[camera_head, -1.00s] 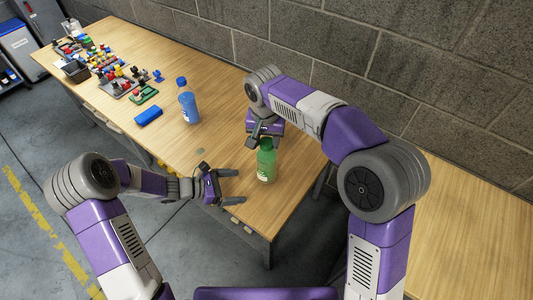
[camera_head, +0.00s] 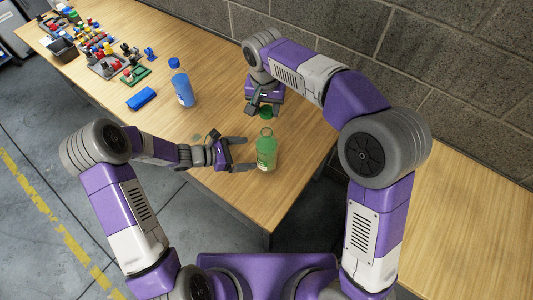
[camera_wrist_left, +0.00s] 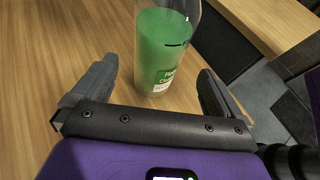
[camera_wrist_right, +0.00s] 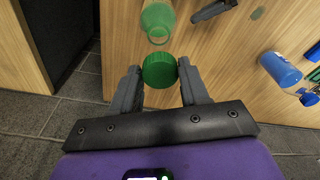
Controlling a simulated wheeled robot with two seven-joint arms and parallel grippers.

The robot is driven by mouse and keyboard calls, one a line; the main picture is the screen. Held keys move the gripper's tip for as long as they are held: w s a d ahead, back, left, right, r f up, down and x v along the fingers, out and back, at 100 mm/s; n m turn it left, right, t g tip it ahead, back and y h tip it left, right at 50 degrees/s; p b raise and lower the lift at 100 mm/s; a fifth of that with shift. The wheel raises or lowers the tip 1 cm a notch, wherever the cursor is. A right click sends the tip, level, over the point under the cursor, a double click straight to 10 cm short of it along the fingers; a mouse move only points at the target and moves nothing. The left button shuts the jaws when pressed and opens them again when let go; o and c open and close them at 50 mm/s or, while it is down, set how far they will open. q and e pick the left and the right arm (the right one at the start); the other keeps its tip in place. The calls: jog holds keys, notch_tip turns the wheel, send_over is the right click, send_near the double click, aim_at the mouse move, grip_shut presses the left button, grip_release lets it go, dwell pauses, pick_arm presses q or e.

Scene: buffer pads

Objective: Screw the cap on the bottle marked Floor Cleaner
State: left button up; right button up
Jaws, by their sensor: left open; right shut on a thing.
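The green bottle (camera_head: 267,153) stands upright and uncapped near the table's front edge. In the left wrist view the bottle (camera_wrist_left: 162,50) shows a partly legible green and white label, apparently Floor Cleaner. My left gripper (camera_head: 241,154) is open, its fingers pointing at the bottle from the left, on either side of its near end. My right gripper (camera_head: 257,108) is shut on the green cap (camera_head: 266,112), behind the bottle and apart from it. In the right wrist view the cap (camera_wrist_right: 159,70) sits between the fingertips, with the bottle's open mouth (camera_wrist_right: 158,34) just beyond.
A blue bottle (camera_head: 182,84) with its blue cap stands left of the right gripper. A blue block (camera_head: 141,98) and several small coloured parts lie farther left on the table (camera_head: 205,110). A block wall runs along the back. Table around the green bottle is mostly clear.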

pick_arm(q)
jog(key=x, duration=0.8)
jog(key=shift+w+d+f, duration=0.1)
jog(key=shift+d+f, duration=0.05)
jog(key=shift+d, duration=0.05)
jog(key=shift+c, duration=0.3)
jog(key=c, duration=1.3)
pick_arm(e)
send_over(266, 129)
jog(key=shift+s+f, duration=0.2)
jog(key=shift+f, duration=2.25)
jog(key=shift+f, duration=0.1)
jog(key=shift+f, duration=0.8)
jog(key=shift+f, duration=0.55)
